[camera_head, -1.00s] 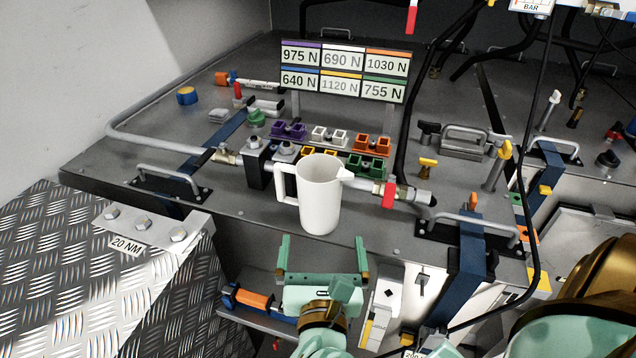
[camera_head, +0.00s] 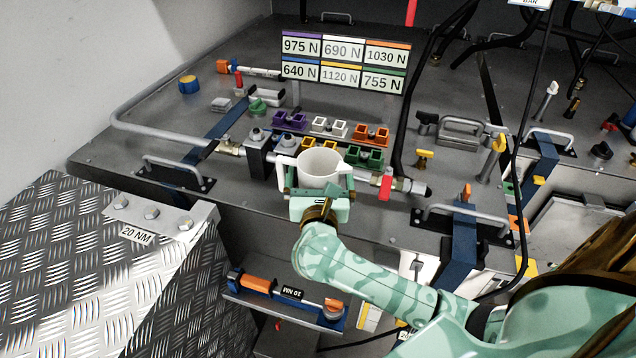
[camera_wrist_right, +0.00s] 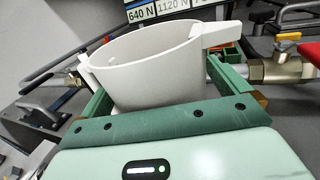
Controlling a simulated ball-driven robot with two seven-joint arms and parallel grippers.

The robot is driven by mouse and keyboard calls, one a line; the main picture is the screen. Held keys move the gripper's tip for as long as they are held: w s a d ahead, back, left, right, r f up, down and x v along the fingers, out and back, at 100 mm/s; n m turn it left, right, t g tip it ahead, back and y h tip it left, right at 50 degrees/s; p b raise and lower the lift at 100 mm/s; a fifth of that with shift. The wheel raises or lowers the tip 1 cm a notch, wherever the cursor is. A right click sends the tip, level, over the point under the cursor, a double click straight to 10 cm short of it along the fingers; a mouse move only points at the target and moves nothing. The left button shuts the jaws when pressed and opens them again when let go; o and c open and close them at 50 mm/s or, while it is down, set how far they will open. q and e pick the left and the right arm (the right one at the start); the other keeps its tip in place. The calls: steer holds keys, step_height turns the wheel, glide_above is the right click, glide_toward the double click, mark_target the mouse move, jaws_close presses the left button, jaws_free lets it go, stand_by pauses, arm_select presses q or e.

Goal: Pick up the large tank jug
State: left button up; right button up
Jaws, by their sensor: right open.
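The white jug (camera_head: 321,164) stands upright on the grey tank top, its lower part hidden behind my right gripper in the head view. My right gripper (camera_head: 318,180) is open, with one finger on each side of the jug. In the right wrist view the jug (camera_wrist_right: 150,72) fills the space between the green fingers (camera_wrist_right: 165,90), its spout toward the right and part of its handle at the left. I cannot tell whether either finger touches it. My left gripper is not in view.
Behind the jug are coloured clamp blocks (camera_head: 330,127) and a label board (camera_head: 343,65). A pipe with a red-handled valve (camera_head: 386,186) lies at its right, and a dark block (camera_head: 259,158) at its left. A torque tool (camera_head: 270,287) lies below the front edge.

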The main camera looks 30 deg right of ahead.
steer(key=shift+s, duration=0.1)
steer(key=c, duration=1.1)
steer(key=shift+r, duration=0.1)
steer(key=shift+c, duration=0.2)
